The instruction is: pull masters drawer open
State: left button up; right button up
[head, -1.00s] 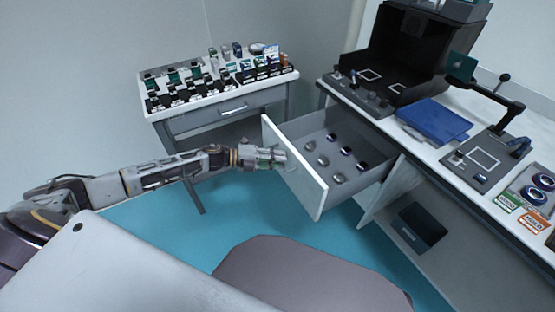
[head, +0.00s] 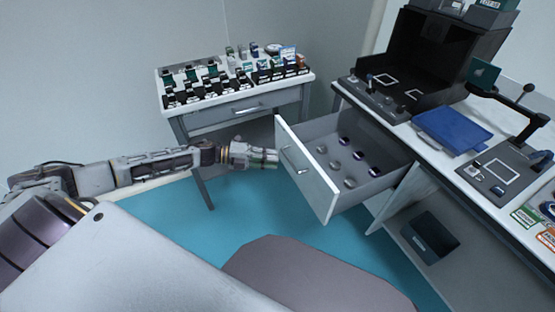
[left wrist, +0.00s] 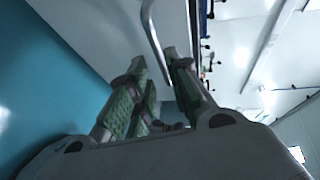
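An open drawer (head: 318,188) with a white front and grey inside juts out from under the right-hand table. Several round metal-rimmed pieces (head: 347,155) lie in it. Its bar handle (head: 293,160) is on the front panel, and a bar handle also shows in the left wrist view (left wrist: 154,40). My left gripper (head: 274,158) is just left of the drawer front, apart from the handle in the head view. Its green-padded fingers (left wrist: 156,62) are spread with nothing held between them. My right gripper is not in view. No label on the drawer is readable.
A smaller table (head: 240,105) with a shut drawer and rows of small holders stands behind. The right-hand table (head: 400,125) carries a black box enclosure (head: 440,50) and a blue case (head: 452,130). A dark bin (head: 430,238) sits below.

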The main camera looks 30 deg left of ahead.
pick_arm(q)
jog(key=shift+v, duration=2.55)
